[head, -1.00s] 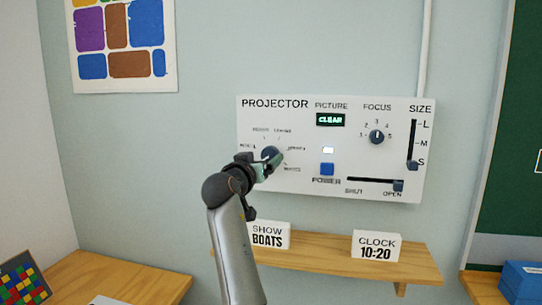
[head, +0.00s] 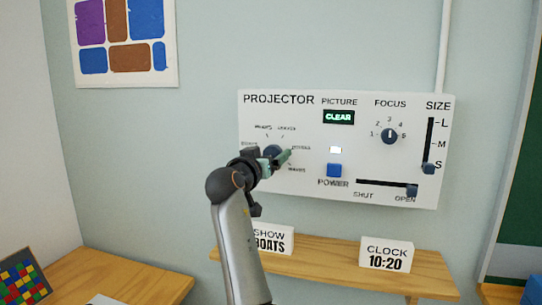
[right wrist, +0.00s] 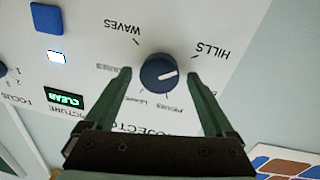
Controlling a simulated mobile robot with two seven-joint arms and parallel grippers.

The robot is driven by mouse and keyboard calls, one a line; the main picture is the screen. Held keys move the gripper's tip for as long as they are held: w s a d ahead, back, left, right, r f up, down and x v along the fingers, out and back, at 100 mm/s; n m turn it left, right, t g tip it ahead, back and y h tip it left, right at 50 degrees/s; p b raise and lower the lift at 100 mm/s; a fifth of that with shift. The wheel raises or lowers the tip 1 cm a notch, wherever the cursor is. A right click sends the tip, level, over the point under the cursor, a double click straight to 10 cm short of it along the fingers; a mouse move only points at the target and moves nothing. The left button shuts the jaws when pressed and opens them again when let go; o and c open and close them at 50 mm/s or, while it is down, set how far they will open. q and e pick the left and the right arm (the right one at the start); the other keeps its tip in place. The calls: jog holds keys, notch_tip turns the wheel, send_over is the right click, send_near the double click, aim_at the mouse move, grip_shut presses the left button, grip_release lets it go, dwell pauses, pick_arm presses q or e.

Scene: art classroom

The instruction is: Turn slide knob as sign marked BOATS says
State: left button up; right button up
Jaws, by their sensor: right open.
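The slide knob (head: 272,152) is a round dark blue dial at the left of the white PROJECTOR panel (head: 310,185), with picture-name labels around it. In the right wrist view the knob (right wrist: 159,73) appears upside down; its white mark points roughly toward HILLS. WAVES is also readable there; other labels are blurred or partly covered. My right gripper (head: 277,159) is at the dial, open, with its green fingers either side of the knob and visible gaps. The sign reading SHOW BOATS (head: 273,238) stands on the shelf below, partly behind my right arm. My left gripper is out of view.
The panel also carries a POWER button (head: 334,170), focus knob (head: 389,136), SIZE slider (head: 428,168) and SHUT/OPEN slider (head: 411,190). The picture display (head: 338,117) reads CLEAR. A CLOCK 10:20 sign (head: 386,254) stands on the wooden shelf (head: 340,268).

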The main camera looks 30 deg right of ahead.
jog(key=c, duration=1.4)
jog(key=m+b, duration=0.3)
jog(key=m, duration=0.4)
jog(key=shift+s+y+b, duration=0.1)
jog(key=shift+y+b, duration=0.2)
jog(key=shift+y, duration=0.1)
jog(key=shift+d+m, duration=0.1)
jog(key=shift+m, duration=1)
jog(key=shift+r, duration=0.1)
